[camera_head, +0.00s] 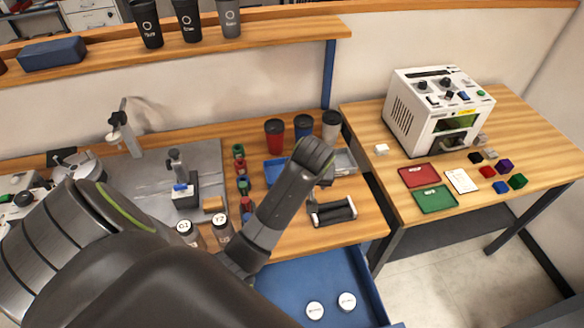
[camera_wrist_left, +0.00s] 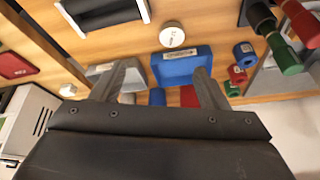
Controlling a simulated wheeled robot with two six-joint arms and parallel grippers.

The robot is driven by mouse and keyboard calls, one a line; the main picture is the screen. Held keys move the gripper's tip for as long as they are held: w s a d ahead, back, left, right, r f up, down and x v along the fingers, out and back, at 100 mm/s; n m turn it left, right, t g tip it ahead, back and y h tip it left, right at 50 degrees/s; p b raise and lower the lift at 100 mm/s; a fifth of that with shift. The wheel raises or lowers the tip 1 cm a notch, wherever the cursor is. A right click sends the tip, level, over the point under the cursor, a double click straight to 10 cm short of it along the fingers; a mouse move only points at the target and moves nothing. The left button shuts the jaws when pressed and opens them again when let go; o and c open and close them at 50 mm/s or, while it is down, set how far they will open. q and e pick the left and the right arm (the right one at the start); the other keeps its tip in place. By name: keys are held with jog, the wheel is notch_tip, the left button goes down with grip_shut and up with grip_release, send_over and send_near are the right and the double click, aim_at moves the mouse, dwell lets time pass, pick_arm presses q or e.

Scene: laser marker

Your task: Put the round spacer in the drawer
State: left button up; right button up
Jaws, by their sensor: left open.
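A small round white disc (camera_wrist_left: 171,34), which looks like the round spacer, lies on the wooden bench beside a blue tray (camera_wrist_left: 182,66) in the left wrist view. In the head view my left arm hides that spot. My left gripper (camera_wrist_left: 162,70) is open and empty above the bench, its fingers apart on either side of the tray's near part; the disc lies beyond the fingertips. The blue drawer (camera_head: 310,275) is pulled out below the bench front in the head view. Two white-topped round pieces (camera_head: 315,310) (camera_head: 347,302) lie inside it. My right gripper is not visible.
A black roller stand (camera_head: 332,211) sits near the bench's front edge. Red, blue and grey cups (camera_head: 274,135) stand at the back, with small bottles (camera_head: 241,170) to the left. The side table holds a white machine (camera_head: 435,110) and red and green trays (camera_head: 434,198).

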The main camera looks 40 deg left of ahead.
pick_arm(q)
jog(key=a+f+n, duration=0.1)
jog(key=f, duration=0.1)
jog(key=w+a+f+n+y+p, duration=0.1)
jog(key=f, duration=0.2)
jog(key=a+f+n, duration=0.1)
jog(key=f, duration=0.2)
jog(key=shift+w+f+y+p, duration=0.2)
jog(key=shift+w+y+p, duration=0.1)
jog(key=shift+y, duration=0.1)
jog(key=shift+a+f, duration=0.2)
jog(key=shift+f, duration=0.1)
jog(key=shift+p+x, duration=0.55)
jog(key=shift+x, duration=1.7)
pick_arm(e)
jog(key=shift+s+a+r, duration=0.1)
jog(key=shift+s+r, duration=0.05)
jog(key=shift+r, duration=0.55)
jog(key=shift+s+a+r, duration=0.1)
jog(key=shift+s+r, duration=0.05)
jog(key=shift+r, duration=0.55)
pick_arm(q)
jog(key=shift+c, duration=0.2)
jog(key=c, duration=1.1)
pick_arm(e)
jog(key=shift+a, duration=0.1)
